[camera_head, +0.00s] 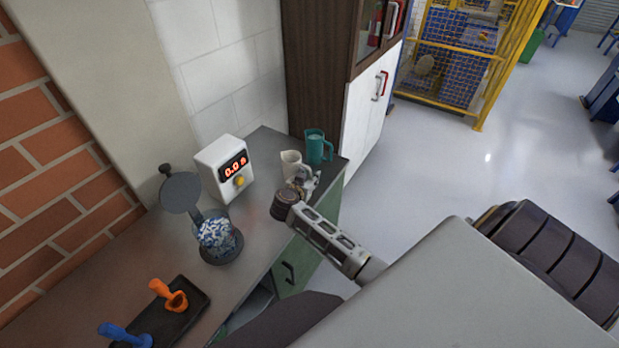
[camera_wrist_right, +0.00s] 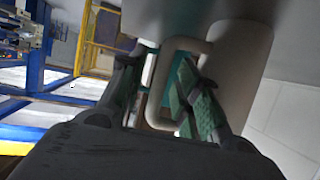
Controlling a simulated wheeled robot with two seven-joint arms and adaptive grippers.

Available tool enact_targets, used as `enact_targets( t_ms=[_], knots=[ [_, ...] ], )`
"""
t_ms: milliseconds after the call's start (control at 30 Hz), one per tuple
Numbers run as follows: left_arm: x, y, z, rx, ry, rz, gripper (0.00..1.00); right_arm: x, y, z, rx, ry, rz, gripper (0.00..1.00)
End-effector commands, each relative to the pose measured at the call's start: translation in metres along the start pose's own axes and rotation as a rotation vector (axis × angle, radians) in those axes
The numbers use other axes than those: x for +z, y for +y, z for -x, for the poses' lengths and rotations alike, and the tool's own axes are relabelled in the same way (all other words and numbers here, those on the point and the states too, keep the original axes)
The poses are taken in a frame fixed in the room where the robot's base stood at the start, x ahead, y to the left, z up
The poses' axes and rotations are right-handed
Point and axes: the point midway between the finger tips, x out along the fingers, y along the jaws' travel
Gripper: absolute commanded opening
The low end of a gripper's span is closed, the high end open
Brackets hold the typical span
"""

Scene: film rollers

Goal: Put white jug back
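The white jug (camera_head: 292,166) stands upright on the grey counter near its far right corner, beside a teal jug (camera_head: 315,147). My right gripper (camera_head: 303,183) is at the white jug's handle side. In the right wrist view the white jug (camera_wrist_right: 238,75) fills the upper right, with its looped handle (camera_wrist_right: 156,85) in front of me. The fingers (camera_wrist_right: 168,75) are apart, one outside the handle and one within its loop; a gap shows between the handle and the inner finger. My left gripper is not in view.
A white box with a red display (camera_head: 221,168) stands by the wall. Before it is a dark-lidded container (camera_head: 217,240) of blue-white pieces. A black tray (camera_head: 192,305) holds orange and blue items. A tall cabinet (camera_head: 322,75) stands behind the jugs.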

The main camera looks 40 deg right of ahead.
Motion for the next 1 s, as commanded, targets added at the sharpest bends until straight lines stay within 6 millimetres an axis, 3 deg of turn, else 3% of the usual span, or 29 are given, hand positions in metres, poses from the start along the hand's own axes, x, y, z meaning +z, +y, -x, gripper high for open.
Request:
enact_targets(
  t_ms=[367, 1000],
  knots=[
    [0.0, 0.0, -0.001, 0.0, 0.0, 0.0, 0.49, -0.002, 0.0, 0.012, -0.001, 0.0, 0.0, 0.33],
    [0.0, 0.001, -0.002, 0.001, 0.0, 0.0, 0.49, -0.002, 0.0, 0.1, -0.001, -0.002, -0.002, 0.33]
  ],
)
